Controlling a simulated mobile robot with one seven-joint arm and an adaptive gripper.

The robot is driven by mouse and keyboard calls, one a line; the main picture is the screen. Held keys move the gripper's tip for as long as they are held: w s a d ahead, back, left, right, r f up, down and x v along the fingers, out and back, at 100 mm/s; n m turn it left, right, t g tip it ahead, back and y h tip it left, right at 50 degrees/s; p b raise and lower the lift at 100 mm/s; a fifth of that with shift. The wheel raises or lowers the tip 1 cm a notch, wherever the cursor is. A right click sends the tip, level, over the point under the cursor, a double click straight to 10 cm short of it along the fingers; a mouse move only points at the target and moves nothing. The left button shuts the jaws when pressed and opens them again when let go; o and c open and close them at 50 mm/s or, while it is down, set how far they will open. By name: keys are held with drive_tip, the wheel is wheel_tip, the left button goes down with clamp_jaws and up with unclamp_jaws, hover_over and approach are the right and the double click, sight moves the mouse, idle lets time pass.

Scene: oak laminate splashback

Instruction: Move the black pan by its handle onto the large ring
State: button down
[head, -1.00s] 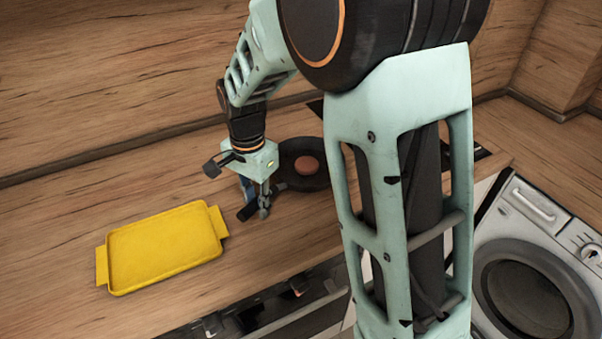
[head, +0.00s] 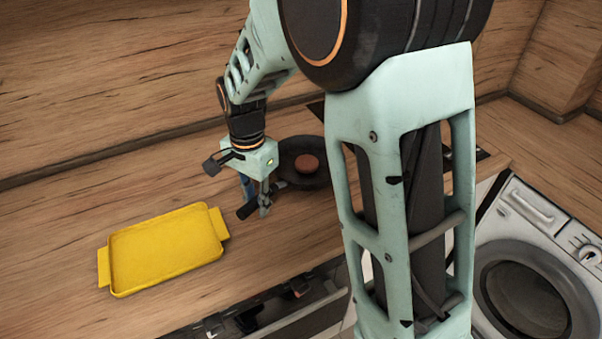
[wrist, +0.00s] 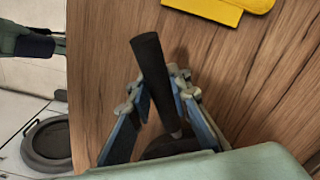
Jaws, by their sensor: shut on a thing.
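The black pan (head: 313,180) is at the back of the counter, partly hidden behind my arm, with a round reddish-brown item (head: 308,164) inside it. Its handle (head: 247,210) points left toward the front. My gripper (head: 256,211) is shut on the handle from above. In the wrist view the handle (wrist: 149,62) stands between the two fingers of my gripper (wrist: 161,93), and a dark part of the pan (wrist: 172,146) shows below. The large ring is not clearly visible; a dark hob edge (head: 482,152) shows to the right of my arm.
A yellow tray (head: 165,252) lies on the wooden counter (head: 60,235) to the left of the pan. A wooden splashback (head: 120,75) rises behind. A washing machine (head: 535,270) stands at the right. The counter between tray and splashback is clear.

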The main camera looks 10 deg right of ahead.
drive_tip(key=shift+r+p, duration=1.3)
drive_tip(key=shift+r, duration=0.7)
drive_tip(key=shift+w+d, duration=0.1)
